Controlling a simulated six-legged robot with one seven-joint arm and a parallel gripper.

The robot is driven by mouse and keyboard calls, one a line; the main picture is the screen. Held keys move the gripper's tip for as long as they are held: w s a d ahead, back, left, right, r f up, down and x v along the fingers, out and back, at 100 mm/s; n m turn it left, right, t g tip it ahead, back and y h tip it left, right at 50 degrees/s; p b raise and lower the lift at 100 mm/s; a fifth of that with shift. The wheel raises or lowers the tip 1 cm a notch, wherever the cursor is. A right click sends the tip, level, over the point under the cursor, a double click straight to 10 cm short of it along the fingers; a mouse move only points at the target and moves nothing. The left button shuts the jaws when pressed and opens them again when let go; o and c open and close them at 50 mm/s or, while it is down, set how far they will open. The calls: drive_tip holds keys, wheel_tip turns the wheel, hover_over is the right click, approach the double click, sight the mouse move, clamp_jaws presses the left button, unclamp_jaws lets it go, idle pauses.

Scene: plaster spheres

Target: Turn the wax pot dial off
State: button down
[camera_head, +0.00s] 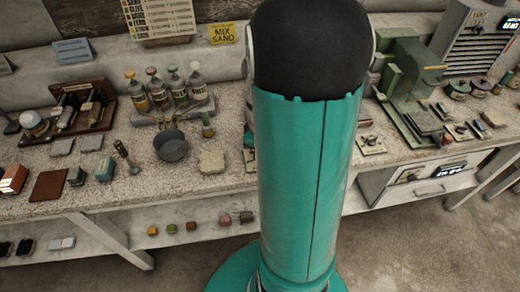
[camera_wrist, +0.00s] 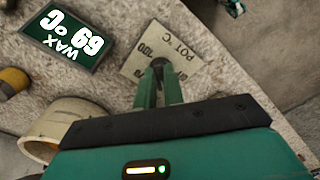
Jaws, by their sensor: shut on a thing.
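In the wrist view my gripper (camera_wrist: 159,80) points at a pale plate (camera_wrist: 184,43) printed "POT °C" with numbers around it. Its two green fingers are shut on the dark dial (camera_wrist: 159,63) on that plate. The fingers cover part of the dial, so where it points cannot be told. A dark green display (camera_wrist: 66,40) beside the plate reads "WAX" and "69 °C", upside down. In the head view my own teal arm blocks the middle of the bench, and the gripper and dial do not show there.
In the wrist view a cream round vessel (camera_wrist: 75,122) stands close to the left of my gripper. The bench edge (camera_wrist: 230,60) runs down the right side. In the head view a dark bowl (camera_head: 171,146), several bottles and a green machine (camera_head: 408,75) crowd the speckled bench (camera_head: 225,182).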

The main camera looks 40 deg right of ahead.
drive_tip(key=n, duration=0.5)
drive_tip(key=shift+d+n, duration=0.15)
drive_tip(key=shift+n, duration=0.15)
drive_tip(key=n, duration=0.5)
drive_tip(key=shift+w+d, duration=0.1)
drive_tip(key=shift+n, duration=0.3)
drive_tip(key=c, duration=1.5)
unclamp_jaws()
drive_tip(key=shift+r, duration=0.1)
wheel_tip(320, 180, up, 14)
drive_tip(key=shift+f, duration=0.2)
